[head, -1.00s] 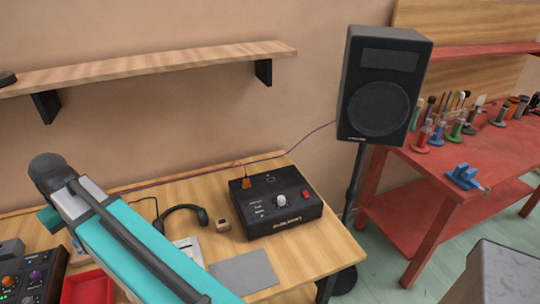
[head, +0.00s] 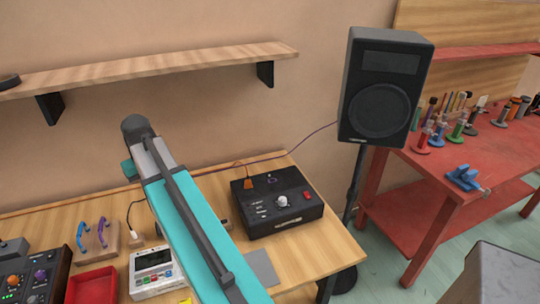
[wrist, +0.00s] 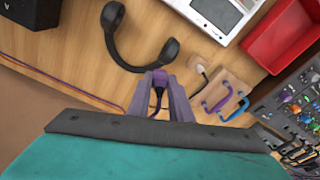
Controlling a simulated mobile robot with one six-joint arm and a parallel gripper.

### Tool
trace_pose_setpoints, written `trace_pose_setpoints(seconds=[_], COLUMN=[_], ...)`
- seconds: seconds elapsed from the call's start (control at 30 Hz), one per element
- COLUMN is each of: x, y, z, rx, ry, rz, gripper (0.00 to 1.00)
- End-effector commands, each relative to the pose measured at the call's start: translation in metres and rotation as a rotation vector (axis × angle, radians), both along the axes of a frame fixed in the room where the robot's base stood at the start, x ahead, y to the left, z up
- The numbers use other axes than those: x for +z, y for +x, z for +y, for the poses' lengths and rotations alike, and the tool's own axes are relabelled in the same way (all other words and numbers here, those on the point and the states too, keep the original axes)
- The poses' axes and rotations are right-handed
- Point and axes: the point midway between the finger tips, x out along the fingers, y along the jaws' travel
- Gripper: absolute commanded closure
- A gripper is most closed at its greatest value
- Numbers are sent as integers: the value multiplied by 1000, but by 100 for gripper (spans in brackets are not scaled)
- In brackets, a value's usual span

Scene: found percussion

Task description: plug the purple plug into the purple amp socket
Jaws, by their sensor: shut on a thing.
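My gripper (wrist: 160,98) shows in the wrist view, shut on the purple plug (wrist: 159,78), with a dark cord hanging below it. In the head view my arm hides the gripper and the plug. The black amp (head: 296,217) stands on the right part of the wooden bench. An orange plug (head: 249,184) stands at its back left. A small purple mark (head: 271,180), perhaps the purple socket, is just right of it. In the wrist view part of the amp (wrist: 35,10) is at the top left, apart from the gripper.
Black headphones (wrist: 125,40) lie near the gripper in the wrist view. A wooden block with purple and blue loops (wrist: 222,97), a white device (head: 153,268) and a red tray (head: 92,286) are on the bench. A speaker (head: 383,95) stands behind right, with a purple cable (head: 300,145) along the wall.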

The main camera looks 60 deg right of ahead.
Motion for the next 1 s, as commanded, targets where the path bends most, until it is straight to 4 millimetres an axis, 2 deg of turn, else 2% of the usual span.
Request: trace_pose_setpoints(seconds=[0.03, 0.1, 0.47, 0.77, 1.0], x=[1, 1, 3, 4, 5], y=[-3, -8, -41, -81, -120], z=[-16, -34, -126, -199, -254], rx=[-18, -36, -132, -209, -274], ry=[0, 0, 0, 0, 0], rz=[0, 0, 0, 0, 0], gripper=[100, 100, 100, 100, 100])
